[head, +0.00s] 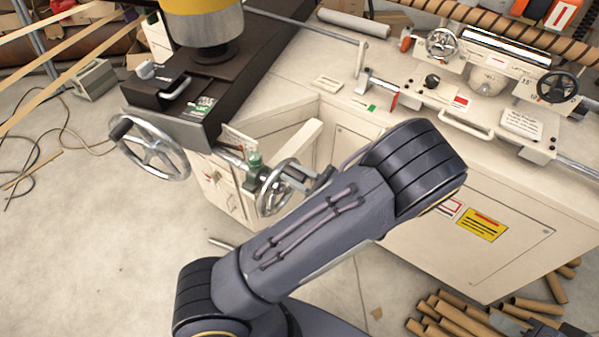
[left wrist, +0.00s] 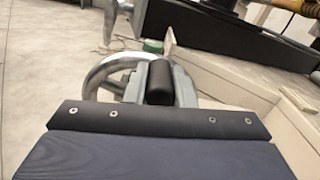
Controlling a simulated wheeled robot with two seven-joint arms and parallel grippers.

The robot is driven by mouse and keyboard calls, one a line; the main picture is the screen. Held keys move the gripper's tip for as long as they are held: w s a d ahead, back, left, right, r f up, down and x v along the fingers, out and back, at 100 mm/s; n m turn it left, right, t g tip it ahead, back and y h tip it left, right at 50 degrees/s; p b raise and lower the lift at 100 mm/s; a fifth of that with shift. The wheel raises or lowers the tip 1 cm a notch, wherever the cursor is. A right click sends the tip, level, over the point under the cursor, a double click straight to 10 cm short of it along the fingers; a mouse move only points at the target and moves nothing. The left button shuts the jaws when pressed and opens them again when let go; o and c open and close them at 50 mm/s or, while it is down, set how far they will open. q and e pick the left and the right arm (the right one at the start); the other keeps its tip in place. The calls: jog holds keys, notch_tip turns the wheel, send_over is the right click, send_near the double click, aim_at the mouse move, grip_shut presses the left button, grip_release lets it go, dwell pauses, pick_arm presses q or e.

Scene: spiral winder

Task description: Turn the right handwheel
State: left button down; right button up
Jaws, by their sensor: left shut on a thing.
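A small silver handwheel (head: 272,192) stands on the front of the cream machine, right of a larger silver handwheel (head: 150,148). My left gripper (head: 308,178) reaches its right side, partly hidden behind my own arm. In the left wrist view the silver rim (left wrist: 108,68) curves away on the left. The black handle (left wrist: 160,82) sits upright between the grey fingers, and the gripper is shut on it. The hold itself is mostly hidden in the head view. My right gripper is not in view.
A green-topped part (head: 255,160) sits just above the small wheel. The cream cabinet (head: 470,215) stands right of my arm. Cardboard tubes (head: 455,318) lie on the floor at lower right. Cables (head: 50,150) lie at left; the floor (head: 100,250) at lower left is clear.

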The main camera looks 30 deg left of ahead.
pick_arm(q)
jog(key=shift+s+n, duration=0.5)
jog(key=shift+n, duration=0.3)
jog(key=c, duration=1.2)
grip_release()
jog(key=shift+c, duration=0.2)
jog(key=d, duration=0.7)
jog(key=shift+s+d+b, duration=0.3)
jog(key=shift+d+b, duration=0.1)
jog(key=shift+b, duration=0.05)
